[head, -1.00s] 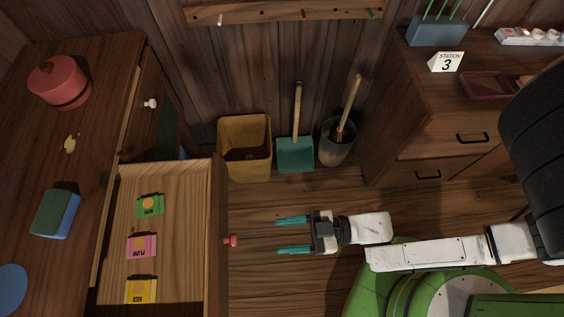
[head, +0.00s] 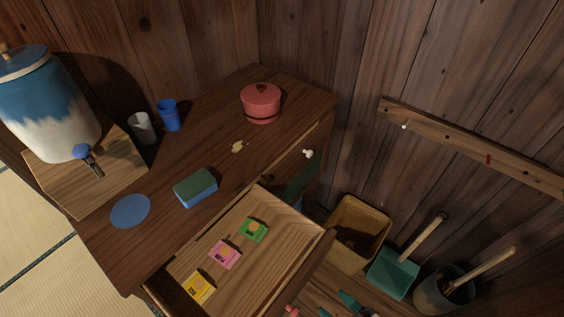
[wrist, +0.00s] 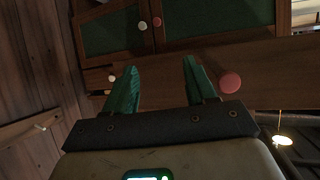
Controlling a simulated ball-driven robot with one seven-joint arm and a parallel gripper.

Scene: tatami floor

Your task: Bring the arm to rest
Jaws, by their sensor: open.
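My gripper (head: 338,307) shows only as teal fingertips at the bottom edge of the head view; the rest of my arm is out of frame there. In the wrist view my gripper (wrist: 160,88) has its two teal fingers apart with nothing between them. The fingers point at the wooden front of the open drawer (wrist: 240,62), whose red knob (wrist: 230,83) is just right of the right finger. In the head view the fingertips are close to that knob (head: 292,311), off the drawer's front side. I cannot tell the exact gap.
The open drawer (head: 318,246) holds green (head: 253,229), pink (head: 225,254) and yellow (head: 198,286) packets. The counter bears a red pot (head: 261,101), sponge (head: 195,188), cups and a dispenser (head: 45,105). A bin (head: 360,225), dustpan (head: 392,273) and bucket (head: 440,290) stand by the wall.

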